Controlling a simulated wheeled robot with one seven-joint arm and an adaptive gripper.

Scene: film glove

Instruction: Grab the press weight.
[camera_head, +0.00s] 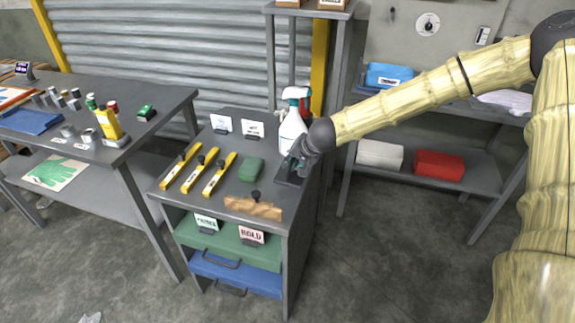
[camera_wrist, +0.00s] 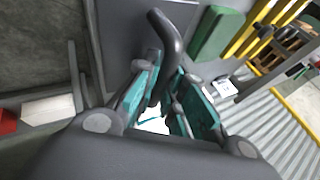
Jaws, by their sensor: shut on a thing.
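The press weight (camera_head: 288,179) is a dark, flat-based block at the right edge of the small cabinet's grey top. Its curved dark handle (camera_wrist: 172,45) shows in the wrist view. My gripper (camera_head: 299,162) comes down over it from the right, and in the wrist view my gripper's teal-padded fingers (camera_wrist: 163,103) are shut on the handle. The fingers hide part of the handle. I cannot tell whether the base is touching the top or slightly above it.
A white spray bottle (camera_head: 291,130) stands close behind my gripper. A green block (camera_head: 251,169), three yellow tools (camera_head: 219,174) and a wavy wooden piece (camera_head: 253,208) share the cabinet top (camera_head: 275,146). A cluttered workbench (camera_head: 165,101) stands left; shelves (camera_head: 470,165) stand right.

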